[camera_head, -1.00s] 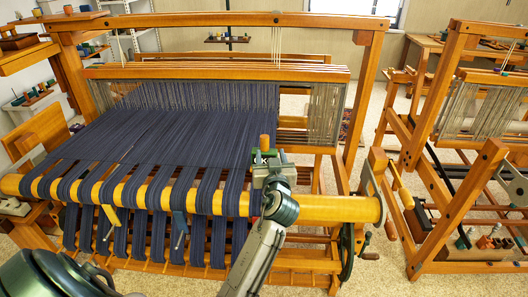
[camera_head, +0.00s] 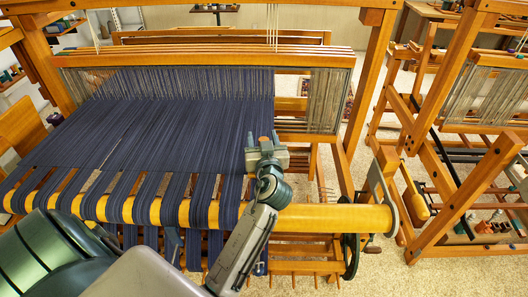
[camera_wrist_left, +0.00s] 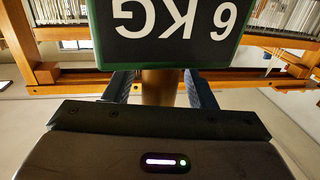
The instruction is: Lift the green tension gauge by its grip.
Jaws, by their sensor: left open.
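The green tension gauge (camera_wrist_left: 180,58) shows close up in the left wrist view, with a black face and white "6 KG" lettering upside down. Its brown grip (camera_wrist_left: 159,88) stands between the two dark fingers of my left gripper (camera_wrist_left: 160,90), which is open, one finger on each side of the grip. Whether the fingers touch it I cannot tell. In the head view my left gripper (camera_head: 263,138) is over the front right part of the blue warp, and the gauge is hidden there. My right gripper is not in view.
The loom's blue warp (camera_head: 150,120) spreads to the left over the yellow front beam (camera_head: 335,216). Wooden loom posts (camera_head: 372,80) stand to the right. A second loom (camera_head: 465,190) stands farther right, with some bare floor between.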

